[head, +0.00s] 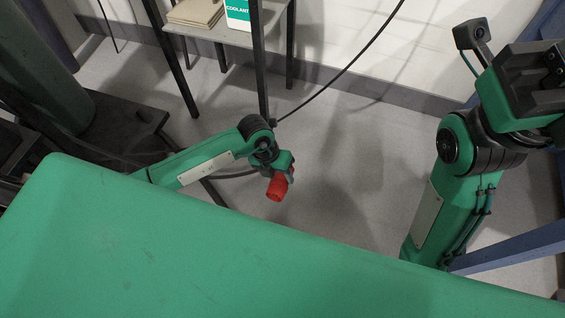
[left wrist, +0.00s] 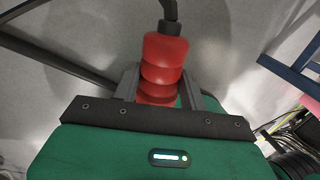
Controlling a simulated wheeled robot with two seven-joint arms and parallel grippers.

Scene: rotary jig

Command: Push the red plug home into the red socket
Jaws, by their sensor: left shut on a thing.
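The red plug (head: 277,188) is at the end of my left arm, in the middle of the head view. My left gripper (head: 285,172) is shut on it. In the left wrist view the ribbed red plug (left wrist: 166,52) stands out from between the two dark fingers of the left gripper (left wrist: 160,88). A dark cable (left wrist: 170,10) leaves its far end. The plug is clear of any socket there. My right gripper (head: 535,78) is at the upper right of the head view; its jaw opening is unclear. I cannot make out the red socket in either view.
A table (head: 225,36) at the top holds a stack of boards (head: 195,12) and a coolant container (head: 238,14). A green column (head: 45,95) and a dark platform (head: 135,125) stand at left. Bare grey floor (head: 340,170) lies between my arms.

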